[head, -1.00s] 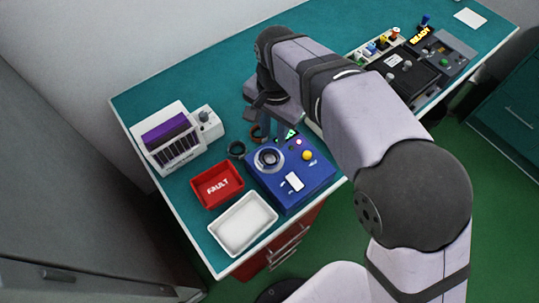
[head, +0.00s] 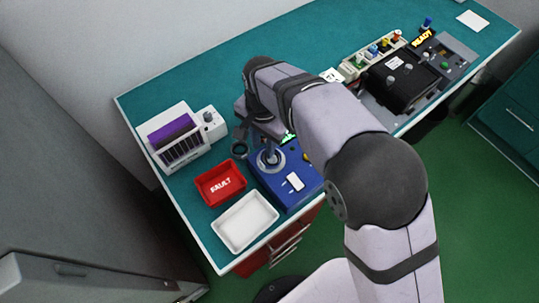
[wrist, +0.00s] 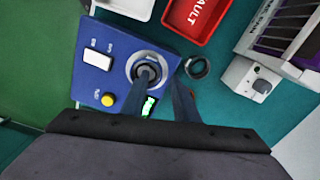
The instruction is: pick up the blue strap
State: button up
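I cannot pick out a clearly blue strap. A dark, ring-shaped band (head: 238,151) lies on the bench beside the blue box; it also shows in the wrist view (wrist: 196,67), right of my fingers. The blue box (wrist: 107,75) has a round silver dial with a dark ring (wrist: 145,68) at its centre, a white switch and a yellow button. My gripper (wrist: 163,80) is open, its two dark bluish fingers apart with nothing seen between them. The left finger overlaps the dial; the right is between dial and loose band. In the head view my gripper (head: 264,148) hangs over the box; contact is unclear.
A red FAULT tray (head: 202,194) and an empty white tray (head: 245,222) stand near the front edge. A white rack (head: 160,145) with purple contents is at the left. Black equipment (head: 402,80) and a small-parts rack stand farther right.

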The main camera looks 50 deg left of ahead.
jog(key=shift+f+p, duration=0.3)
jog(key=shift+f, duration=1.05)
grip_shut()
jog(key=shift+r, duration=0.1)
notch_tip(320, 180, up, 10)
jog(key=b, duration=0.3)
